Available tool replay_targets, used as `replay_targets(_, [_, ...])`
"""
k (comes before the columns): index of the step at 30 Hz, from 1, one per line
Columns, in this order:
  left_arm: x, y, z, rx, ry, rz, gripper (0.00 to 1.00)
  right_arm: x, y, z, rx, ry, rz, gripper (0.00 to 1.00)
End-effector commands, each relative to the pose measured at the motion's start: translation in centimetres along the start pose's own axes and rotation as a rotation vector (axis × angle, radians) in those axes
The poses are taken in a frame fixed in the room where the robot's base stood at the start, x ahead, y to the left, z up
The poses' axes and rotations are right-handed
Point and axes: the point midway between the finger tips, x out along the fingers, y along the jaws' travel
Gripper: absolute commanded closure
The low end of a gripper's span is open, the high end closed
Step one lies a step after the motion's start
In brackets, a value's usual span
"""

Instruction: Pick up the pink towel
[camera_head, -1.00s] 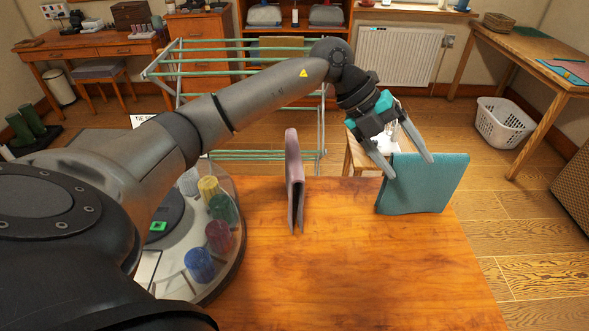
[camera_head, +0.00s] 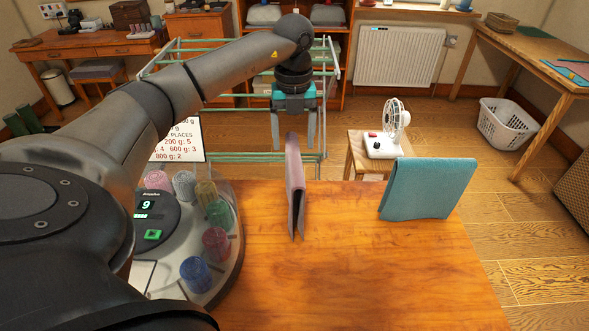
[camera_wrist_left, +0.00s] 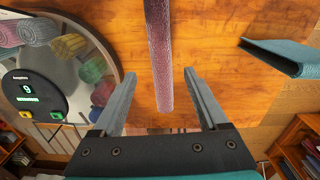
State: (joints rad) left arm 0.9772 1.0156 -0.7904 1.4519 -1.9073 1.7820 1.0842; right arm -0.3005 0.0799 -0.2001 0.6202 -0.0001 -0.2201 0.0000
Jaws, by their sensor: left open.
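The pink towel (camera_head: 296,185) stands folded and upright on the wooden table, seen nearly edge-on. My left gripper (camera_head: 296,146) is open just behind and above the towel's far end, with fingers pointing down. In the left wrist view the pink towel (camera_wrist_left: 158,55) runs down between the two open fingers of my left gripper (camera_wrist_left: 160,88), apart from both. A teal towel (camera_head: 428,188) stands folded to the right on the same table and shows at the right in the left wrist view (camera_wrist_left: 290,55). My right gripper is not in view.
A round scale platform (camera_head: 232,250) with several coloured rolled towels and a display reading 9 stands left on the table (camera_head: 340,270). A white fan (camera_head: 395,120) sits on a stool behind. A drying rack (camera_head: 225,157) stands further back. The table's front middle is clear.

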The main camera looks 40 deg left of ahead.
Motion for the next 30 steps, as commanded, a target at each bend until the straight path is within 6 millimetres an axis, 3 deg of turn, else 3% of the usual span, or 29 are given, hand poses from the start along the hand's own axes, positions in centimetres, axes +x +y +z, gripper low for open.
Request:
replay_targets(8, [2.2,-0.1,0.0,0.002,0.002,0.001,0.24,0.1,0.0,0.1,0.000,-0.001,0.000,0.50])
replay_targets(16, [6.1,-0.2,0.1,0.002,0.003,0.000,0.24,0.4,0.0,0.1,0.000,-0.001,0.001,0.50])
replay_targets(25, [6.6,-0.2,0.1,0.002,0.000,-0.001,0.24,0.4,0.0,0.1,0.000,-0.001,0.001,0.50])
replay_targets(30, [6.6,-0.2,0.1,0.002,0.000,-0.001,0.42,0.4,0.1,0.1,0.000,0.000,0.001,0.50])
